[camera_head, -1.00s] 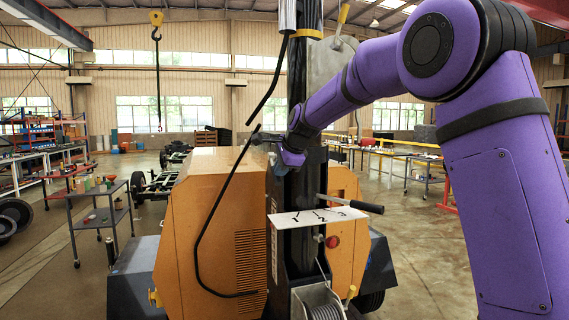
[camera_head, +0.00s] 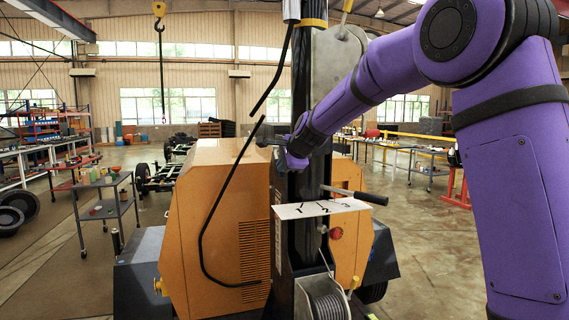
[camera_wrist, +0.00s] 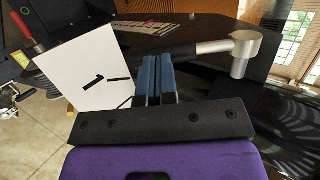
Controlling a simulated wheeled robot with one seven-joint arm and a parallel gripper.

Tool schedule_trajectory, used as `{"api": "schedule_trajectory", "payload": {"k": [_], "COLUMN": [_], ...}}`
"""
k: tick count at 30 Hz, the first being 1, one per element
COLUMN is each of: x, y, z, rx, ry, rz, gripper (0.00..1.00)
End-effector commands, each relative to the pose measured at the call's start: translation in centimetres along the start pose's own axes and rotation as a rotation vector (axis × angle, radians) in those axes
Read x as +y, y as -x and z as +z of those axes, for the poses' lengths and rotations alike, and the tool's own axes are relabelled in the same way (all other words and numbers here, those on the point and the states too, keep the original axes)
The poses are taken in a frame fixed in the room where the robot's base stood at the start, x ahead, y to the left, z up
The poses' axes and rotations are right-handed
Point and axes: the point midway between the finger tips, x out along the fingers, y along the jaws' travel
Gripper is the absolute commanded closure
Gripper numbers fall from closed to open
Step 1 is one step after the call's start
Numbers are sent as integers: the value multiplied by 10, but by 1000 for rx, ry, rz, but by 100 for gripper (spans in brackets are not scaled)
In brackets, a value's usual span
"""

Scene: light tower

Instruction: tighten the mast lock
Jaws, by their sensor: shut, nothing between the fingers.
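The light tower's dark mast (camera_head: 308,95) stands upright in the middle of the head view. In the wrist view, a lever with a round silver hub (camera_wrist: 240,58) and a black grip (camera_wrist: 190,52) lies just beyond my fingers; it looks like the mast lock. My gripper (camera_wrist: 155,78) has its blue fingers together and empty, close to the black grip; I cannot tell whether they touch it. In the head view my gripper (camera_head: 294,162) is beside the mast, above the white numbered plate, its fingertips hard to make out.
The white plate (camera_head: 288,211) marked 1, 2, 3 juts from the mast; it also shows in the wrist view (camera_wrist: 85,75). A black-gripped handle (camera_head: 370,198) sticks out right. A cable winch (camera_head: 325,300) sits below, beside the orange housing (camera_head: 205,215). A black cable hangs left.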

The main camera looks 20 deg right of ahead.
Motion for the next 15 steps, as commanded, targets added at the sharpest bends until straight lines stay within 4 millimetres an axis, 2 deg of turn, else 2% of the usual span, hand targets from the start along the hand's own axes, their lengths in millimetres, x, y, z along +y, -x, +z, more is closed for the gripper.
{"api": "schedule_trajectory", "payload": {"k": [5, 15], "x": [3, 7], "y": [-7, -25], "z": [-3, -4], "rx": [1, -1], "ry": [10, 12], "rz": [-65, -59], "gripper": [100, 100]}}
